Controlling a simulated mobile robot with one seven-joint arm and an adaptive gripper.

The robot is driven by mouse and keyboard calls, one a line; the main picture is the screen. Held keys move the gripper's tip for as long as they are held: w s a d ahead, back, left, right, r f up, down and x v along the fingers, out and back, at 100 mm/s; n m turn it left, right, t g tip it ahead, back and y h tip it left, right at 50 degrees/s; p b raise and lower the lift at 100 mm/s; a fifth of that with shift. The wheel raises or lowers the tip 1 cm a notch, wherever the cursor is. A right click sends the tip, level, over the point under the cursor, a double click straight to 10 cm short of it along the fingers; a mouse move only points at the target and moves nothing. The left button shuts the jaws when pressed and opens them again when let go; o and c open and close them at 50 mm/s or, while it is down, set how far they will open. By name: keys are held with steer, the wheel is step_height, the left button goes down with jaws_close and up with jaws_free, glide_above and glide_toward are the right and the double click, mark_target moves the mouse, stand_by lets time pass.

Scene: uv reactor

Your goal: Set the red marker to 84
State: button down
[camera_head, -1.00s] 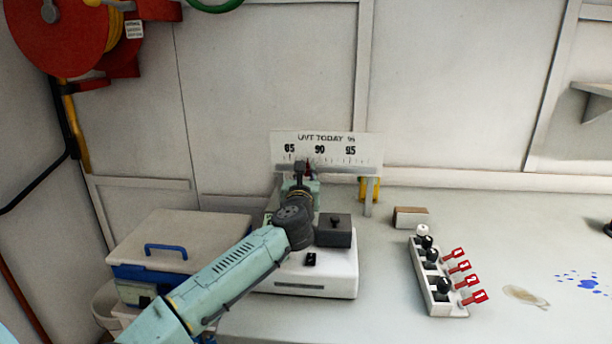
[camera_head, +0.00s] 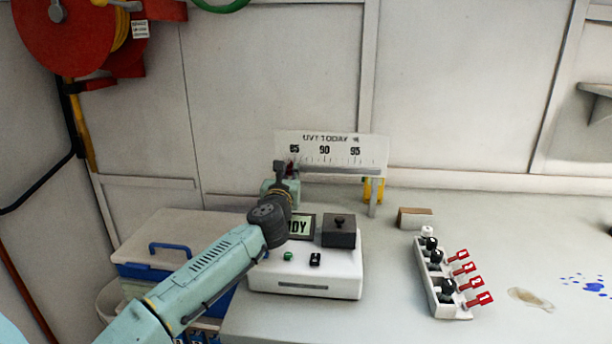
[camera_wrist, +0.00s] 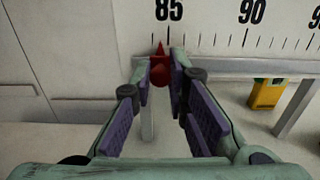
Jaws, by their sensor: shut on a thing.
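The red marker (camera_wrist: 160,68) sits on the rail of the white "UVT TODAY %" scale board (camera_head: 330,140). In the wrist view its pointed tip is slightly left of the "85" label; the exact tick under it is too small to read surely. My gripper (camera_wrist: 159,75) is shut on the marker, with a purple-padded fingertip on each side. In the head view my gripper (camera_head: 288,170) is at the left end of the scale, and the marker is mostly hidden there.
A white instrument (camera_head: 305,274) with a display and a dark block (camera_head: 339,231) stands below the scale. A switch strip with red tags (camera_head: 441,280) is to the right. A cooler box (camera_head: 165,240) is at left. A yellow object (camera_wrist: 267,93) is behind the rail.

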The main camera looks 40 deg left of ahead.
steer(key=shift+s+a, duration=0.3)
steer(key=shift+a, duration=0.2)
steer(key=c, duration=1.6)
jaws_free()
steer(key=shift+a, duration=0.1)
steer(key=shift+o, duration=0.2)
steer(key=shift+s, duration=0.1)
steer(key=v, duration=1.2)
